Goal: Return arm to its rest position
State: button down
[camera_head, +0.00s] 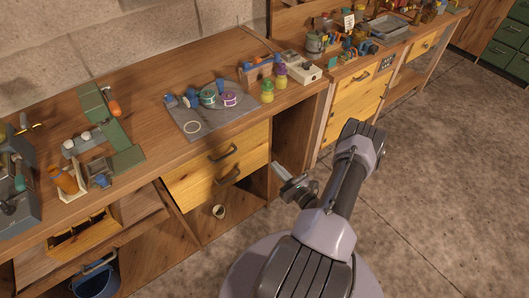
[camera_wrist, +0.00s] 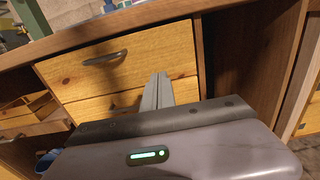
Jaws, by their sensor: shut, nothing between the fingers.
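My gripper (camera_head: 277,167) is in front of the workbench, below the edge of its top and near the open compartment right of the yellow drawers (camera_head: 222,148). In the wrist view, the fingers of my gripper (camera_wrist: 158,78) are together with nothing between them. They point towards the drawer fronts (camera_wrist: 120,65), which look closed. My arm reaches out from my base over the floor and is bent at the elbow.
The wooden workbench (camera_head: 150,75) carries a grey mat (camera_head: 190,127) with small coloured parts. A blue bucket (camera_head: 97,280) stands under the bench at left. The concrete floor (camera_head: 440,160) at right is clear.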

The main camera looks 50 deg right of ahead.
jog(key=w+a+r+n+g+y, duration=0.3)
jog(key=w+a+r+n+y, duration=0.2)
jog(key=a+r+n+y, duration=0.5)
jog(key=w+a+r+n+g+y, duration=0.3)
jog(key=w+a+r+n+y, duration=0.25)
jog(key=a+r, duration=0.4)
jog(key=s+a+r+n+g+h, duration=0.1)
jog(key=s+a+r+n+g, duration=0.4)
jog(key=a, duration=0.3)
jog(key=s+a+r+n+g+h, duration=0.2)
jog(key=s+a+r+n+g, duration=0.2)
jog(key=a+r+n, duration=0.3)
jog(key=s+a+r+n+t+h, duration=0.2)
jog(key=s+r+n+t+h, duration=0.1)
jog(key=s+r+n+h, duration=0.3)
jog(key=shift+s+a+r+n, duration=0.3)
jog(key=shift+s+a+n, duration=0.1)
jog(key=shift+s, duration=0.65)
